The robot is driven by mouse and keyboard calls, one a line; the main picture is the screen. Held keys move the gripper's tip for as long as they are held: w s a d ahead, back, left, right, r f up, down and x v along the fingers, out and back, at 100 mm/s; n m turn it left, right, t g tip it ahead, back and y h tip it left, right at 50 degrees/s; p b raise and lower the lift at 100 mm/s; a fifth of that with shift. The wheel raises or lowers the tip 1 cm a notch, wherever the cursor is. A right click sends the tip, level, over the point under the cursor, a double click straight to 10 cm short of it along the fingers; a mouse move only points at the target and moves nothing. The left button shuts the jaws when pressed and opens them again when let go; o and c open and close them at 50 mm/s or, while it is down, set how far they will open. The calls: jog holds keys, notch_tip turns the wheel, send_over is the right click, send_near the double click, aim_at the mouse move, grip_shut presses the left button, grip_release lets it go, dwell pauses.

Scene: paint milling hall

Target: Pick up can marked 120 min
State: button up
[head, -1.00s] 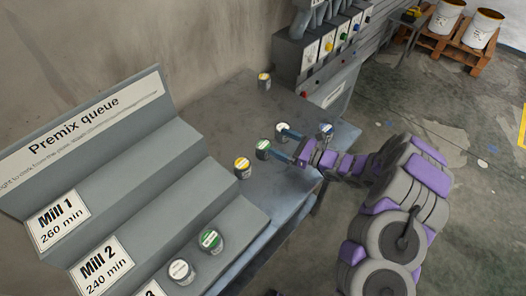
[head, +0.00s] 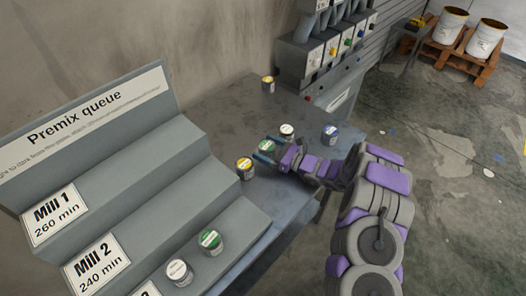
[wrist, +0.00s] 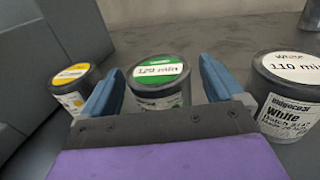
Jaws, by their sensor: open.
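The can with a green lid (wrist: 160,72) stands straight ahead in the wrist view, its label reading like 120 min. It also shows on the table in the head view (head: 266,147). My gripper (head: 265,151) is open, with its blue fingers on either side of this can. In the wrist view the gripper (wrist: 161,85) has one finger left and one right of the can. The can's lower part is hidden behind the gripper body. I cannot tell whether the fingers touch it.
A yellow-lidded can (wrist: 72,88) stands close on the left and a white-lidded 110 min can (wrist: 290,95) close on the right. The stepped Premix queue rack (head: 150,160) holds two cans.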

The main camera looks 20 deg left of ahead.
jog(key=shift+d, duration=0.1)
jog(key=c, duration=1.2)
jog(key=shift+o, duration=0.2)
